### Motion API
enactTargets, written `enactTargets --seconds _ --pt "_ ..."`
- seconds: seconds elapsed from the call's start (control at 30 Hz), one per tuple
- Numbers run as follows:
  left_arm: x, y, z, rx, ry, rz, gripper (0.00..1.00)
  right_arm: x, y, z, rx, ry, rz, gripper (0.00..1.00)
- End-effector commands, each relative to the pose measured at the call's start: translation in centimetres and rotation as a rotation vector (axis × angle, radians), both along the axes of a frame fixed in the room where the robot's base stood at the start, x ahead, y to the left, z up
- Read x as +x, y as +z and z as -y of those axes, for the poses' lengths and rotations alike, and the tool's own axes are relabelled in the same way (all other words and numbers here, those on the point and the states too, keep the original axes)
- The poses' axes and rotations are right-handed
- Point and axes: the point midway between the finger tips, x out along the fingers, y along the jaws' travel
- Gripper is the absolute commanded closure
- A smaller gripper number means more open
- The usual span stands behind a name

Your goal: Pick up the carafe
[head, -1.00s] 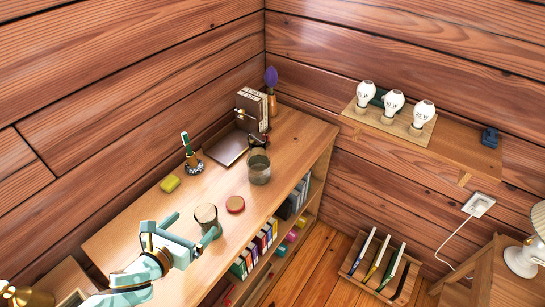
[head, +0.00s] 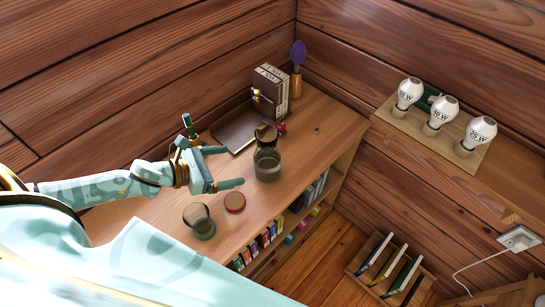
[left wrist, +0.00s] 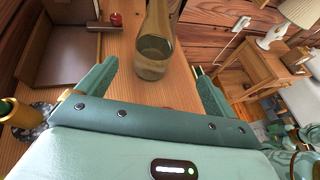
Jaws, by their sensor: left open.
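The carafe (head: 267,168) is a clear, smoky glass vessel with a dark upper part, standing upright on the wooden shelf top. In the left wrist view the carafe (left wrist: 154,52) stands ahead, between the directions of the two fingers. My left gripper (head: 232,167) is open, its fingers pointing at the carafe from the left. The carafe appears just beyond the fingertips, apart from them. My right gripper is not in view.
A glass jar (head: 199,221) and a round red lid (head: 235,202) stand nearer the front edge. A brown tray (head: 236,134), boxed books (head: 270,90) and a purple-topped vase (head: 298,70) are behind. The shelf top right of the carafe is clear.

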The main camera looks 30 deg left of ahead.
Motion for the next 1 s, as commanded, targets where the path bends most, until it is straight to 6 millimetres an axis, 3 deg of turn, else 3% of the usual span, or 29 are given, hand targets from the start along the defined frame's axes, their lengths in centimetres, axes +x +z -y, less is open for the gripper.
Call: enactTargets --seconds 0.33,0.57,0.8,1.0 --pt "5.5 -2.7 3.8 -0.001 0.003 0.003 0.07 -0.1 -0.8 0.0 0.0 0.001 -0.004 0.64" --pt "6.8 -3.5 4.8 0.0 0.002 0.001 0.07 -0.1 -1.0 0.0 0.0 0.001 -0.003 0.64" --pt "9.9 -5.3 6.3 -0.002 0.001 0.001 0.07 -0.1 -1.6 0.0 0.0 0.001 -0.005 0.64" --pt "10.5 -5.6 6.8 0.001 0.002 0.0 0.07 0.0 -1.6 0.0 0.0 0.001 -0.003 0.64"
